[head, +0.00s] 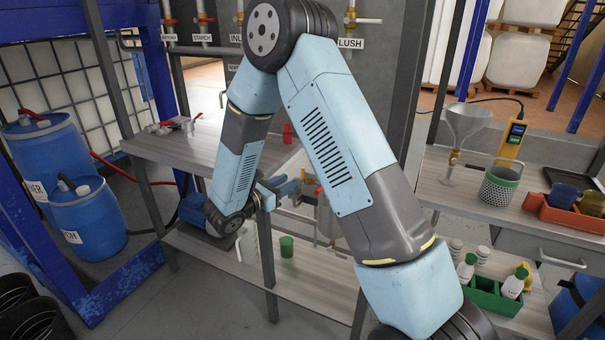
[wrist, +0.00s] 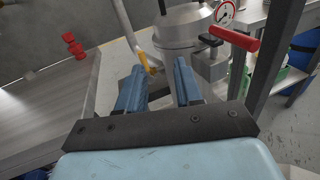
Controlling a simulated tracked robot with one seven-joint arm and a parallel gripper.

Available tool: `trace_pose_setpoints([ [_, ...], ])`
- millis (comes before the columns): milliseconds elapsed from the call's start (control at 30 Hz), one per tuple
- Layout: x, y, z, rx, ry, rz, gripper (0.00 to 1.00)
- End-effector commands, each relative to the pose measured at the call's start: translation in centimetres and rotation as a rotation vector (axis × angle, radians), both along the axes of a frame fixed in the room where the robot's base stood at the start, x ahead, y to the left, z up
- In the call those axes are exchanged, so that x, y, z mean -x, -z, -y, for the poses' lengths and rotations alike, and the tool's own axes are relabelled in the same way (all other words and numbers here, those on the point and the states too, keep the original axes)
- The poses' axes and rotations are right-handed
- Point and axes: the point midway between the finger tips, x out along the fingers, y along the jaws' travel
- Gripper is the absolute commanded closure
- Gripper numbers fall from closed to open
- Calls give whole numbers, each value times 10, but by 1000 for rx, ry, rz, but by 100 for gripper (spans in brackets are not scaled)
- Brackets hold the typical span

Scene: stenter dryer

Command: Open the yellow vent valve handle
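In the wrist view, a small yellow handle (wrist: 143,62) sits beside a grey metal vessel (wrist: 183,28), near the lower end of a pale rod. My gripper (wrist: 159,66) is open, with its two blue fingers apart and nothing seen held. The yellow handle appears between the fingertip lines, closer to the left finger; I cannot tell whether they touch. In the head view, my gripper (head: 287,187) is at the lower workbench frame, partly covered by my arm.
A red-handled valve (wrist: 232,38) and a pressure gauge (wrist: 226,12) are right of the fingers. A red fitting (wrist: 73,45) stands on the bench at left. In the head view, a green cup (head: 287,246) stands on the lower shelf and a metal funnel (head: 464,125) at right.

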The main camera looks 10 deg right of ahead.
Motion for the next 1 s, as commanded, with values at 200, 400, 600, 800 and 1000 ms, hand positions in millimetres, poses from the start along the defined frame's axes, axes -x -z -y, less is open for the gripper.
trace_pose_setpoints([
  [200, -9, 27, -27, 57, -97, -23, 65],
  [400, -16, 30, -23, 66, -109, -24, 65],
  [600, -33, 30, 0, 65, -106, -23, 65],
  [800, -55, 30, 26, 64, -106, -24, 65],
  [1000, -76, 30, 52, 64, -105, -23, 65],
])
